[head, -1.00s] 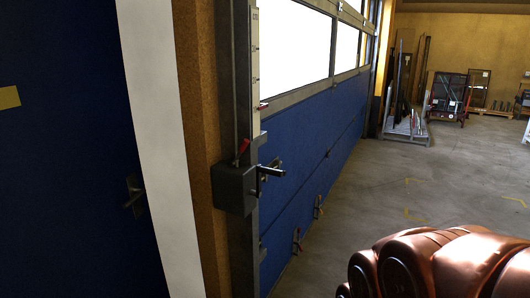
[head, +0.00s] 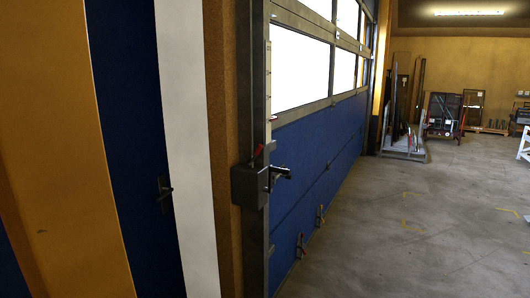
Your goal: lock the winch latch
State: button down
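A grey winch box (head: 249,186) is fixed to the steel post beside the blue sectional door, left of centre in the head view. A dark crank handle (head: 281,171) sticks out from its right side. A small red lever (head: 258,152) stands tilted at the top of the box, where a thin rod or cable runs up the post; I take it for the winch latch. Whether it is locked I cannot tell. My gripper is not in view.
The blue door (head: 315,150) with bright windows runs back on the right of the post. Two red-handled fittings (head: 301,245) sit low on it. A dark blue door with a handle (head: 165,191) is at left. Carts and frames (head: 443,115) stand far back. The concrete floor (head: 420,230) is clear.

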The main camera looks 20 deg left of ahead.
aim_at(257, 151)
jog(key=u, duration=0.4)
jog(key=i, duration=0.4)
jog(key=u, duration=1.3)
jog(key=i, duration=0.75)
jog(key=u, duration=0.85)
